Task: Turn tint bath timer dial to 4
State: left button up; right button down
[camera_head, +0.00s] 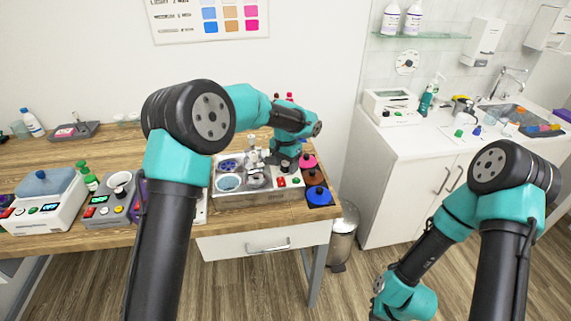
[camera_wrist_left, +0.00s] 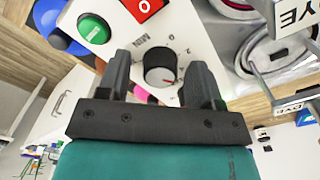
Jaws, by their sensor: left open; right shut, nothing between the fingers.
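The tint bath (camera_head: 255,199) is a grey unit with round dye wells, standing near the table's right end. Its timer dial (camera_wrist_left: 162,66) is a round black knob with a light face and a red pointer mark, on a white panel. The pointer points toward the lower right in the left wrist view; I cannot tell which number it marks. My left gripper (camera_wrist_left: 158,62) is open, one finger on each side of the dial; I cannot tell if they touch it. In the head view the left gripper (camera_head: 286,168) is over the bath's right part, hiding the dial. My right gripper is out of view.
A green button (camera_wrist_left: 94,28) and a red switch (camera_wrist_left: 143,8) sit beside the dial. Coloured pots (camera_head: 318,195) stand right of the bath. Other devices (camera_head: 40,200) stand at the left. A bin (camera_head: 343,235) stands between the table and the white counter (camera_head: 400,160).

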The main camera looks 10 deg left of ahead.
aim_at(286, 164)
pick_arm(q)
jog(key=shift+c, duration=0.4)
jog(key=c, duration=0.9)
jog(key=shift+o, duration=0.2)
jog(key=shift+m, duration=0.8)
jog(key=o, duration=0.9)
jog(key=shift+o, duration=0.2)
jog(key=shift+r, duration=0.15)
notch_tip(286, 164, up, 17)
